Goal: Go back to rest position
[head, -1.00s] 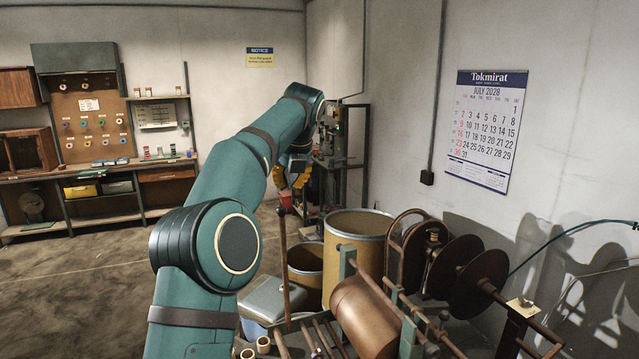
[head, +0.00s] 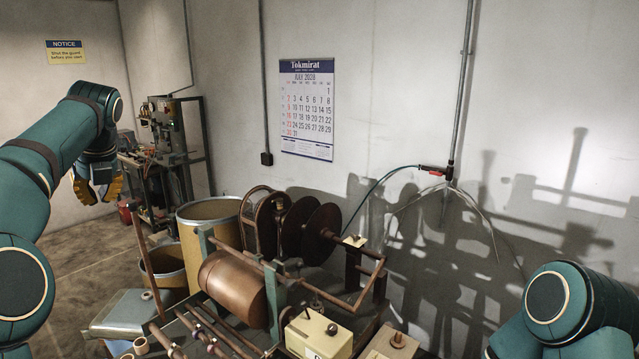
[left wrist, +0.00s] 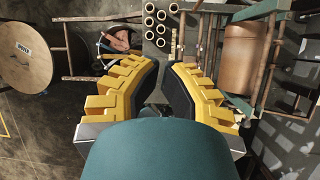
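My left gripper (head: 97,190) is raised at the left of the head view, with its yellow fingers hanging down in front of the wall. In the left wrist view its two yellow fingers with dark pads (left wrist: 166,88) stand apart with nothing between them, so it is open and empty. It is above the floor and clear of the winding machine. My right arm (head: 565,305) shows at the lower right of the head view. Its gripper is out of the picture.
The winding machine with a copper-brown drum (head: 233,282) and dark reels (head: 321,232) stands in the middle. Fibre drums (head: 208,220) are beside it. A cream box (head: 318,334) is at the front. Several short tubes (left wrist: 161,28) stand near the machine. A calendar (head: 306,108) hangs behind.

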